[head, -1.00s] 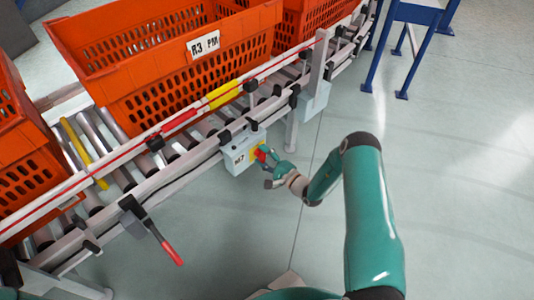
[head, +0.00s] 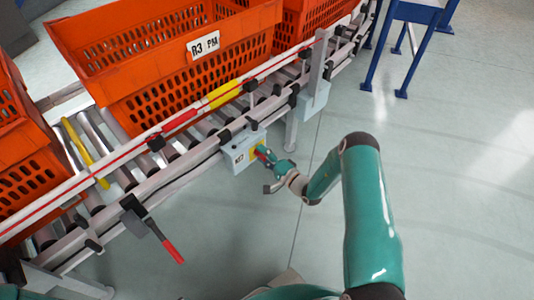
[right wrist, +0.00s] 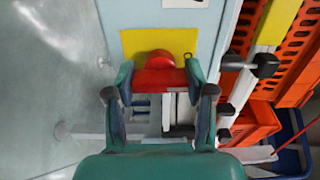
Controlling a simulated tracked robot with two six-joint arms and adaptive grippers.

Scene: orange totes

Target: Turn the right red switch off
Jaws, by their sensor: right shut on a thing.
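The red switch (head: 262,153) sits on a yellow plate (head: 254,155) on the face of a small pale grey box (head: 240,151) fixed to the side of the conveyor. In the right wrist view, the red switch (right wrist: 160,78) has its bar lying crosswise in front of the yellow plate (right wrist: 140,42). My right gripper (head: 269,171) is at the box. Its fingers in the right wrist view (right wrist: 160,86) close on the two ends of the red bar. Part of the switch is hidden by the fingers in the head view. My left gripper is not in view.
Orange totes (head: 190,93) stand on the roller conveyor. A second grey box (head: 313,97) hangs farther along. A blue-legged stand (head: 420,45) is at top right. The floor on the right is clear.

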